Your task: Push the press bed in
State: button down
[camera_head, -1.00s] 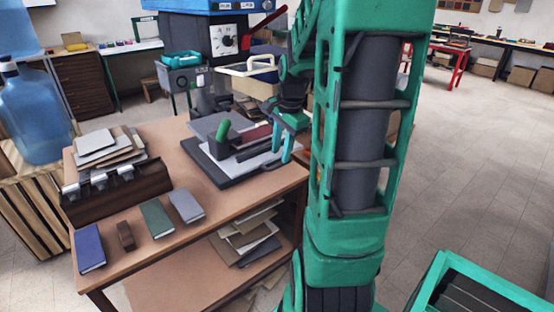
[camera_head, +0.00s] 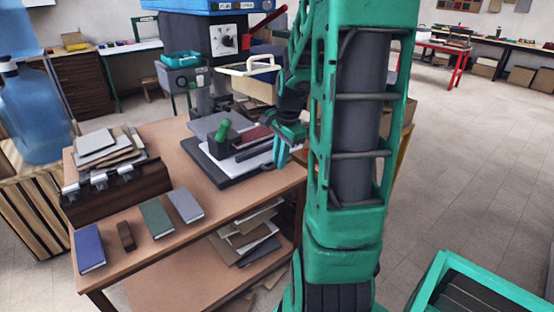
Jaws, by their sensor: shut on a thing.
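The press bed (camera_head: 225,172) appears as a flat dark slab with a pale top at the back right of the brown table. A block with a green knob (camera_head: 222,130) and a dark red piece (camera_head: 250,136) are on top of it. My gripper (camera_head: 281,158) points down at the bed's right end, its teal fingers close together and shut on it. The exact part between the fingers is hidden by the fingers and the small view. Behind stands the press with a blue top (camera_head: 215,5), a dial and a red lever.
On the brown table (camera_head: 215,220), a dark rack with stacked boards (camera_head: 105,150) and several small books (camera_head: 157,218) lie to the left. Loose boards (camera_head: 247,235) lie on the lower shelf.

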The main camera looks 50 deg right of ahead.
aim_at(263, 147)
jog(key=w, duration=0.3)
jog(key=w+d, duration=0.1)
jog(key=w, duration=0.5)
jog(key=shift+d, duration=0.2)
jog(key=shift+s, duration=0.1)
jog(key=c, duration=1.8)
grip_release()
jog(key=shift+r, duration=0.1)
jog(key=shift+s+a+r, duration=0.1)
jog(key=shift+s+r, duration=0.1)
jog(key=shift+r, duration=1)
jog(key=shift+s+d+r, duration=0.1)
jog(key=shift+s+r, duration=0.1)
jog(key=shift+r, duration=1)
jog(key=shift+s+a+r, duration=0.1)
jog(key=shift+s+r, duration=0.1)
jog(key=shift+r, duration=1)
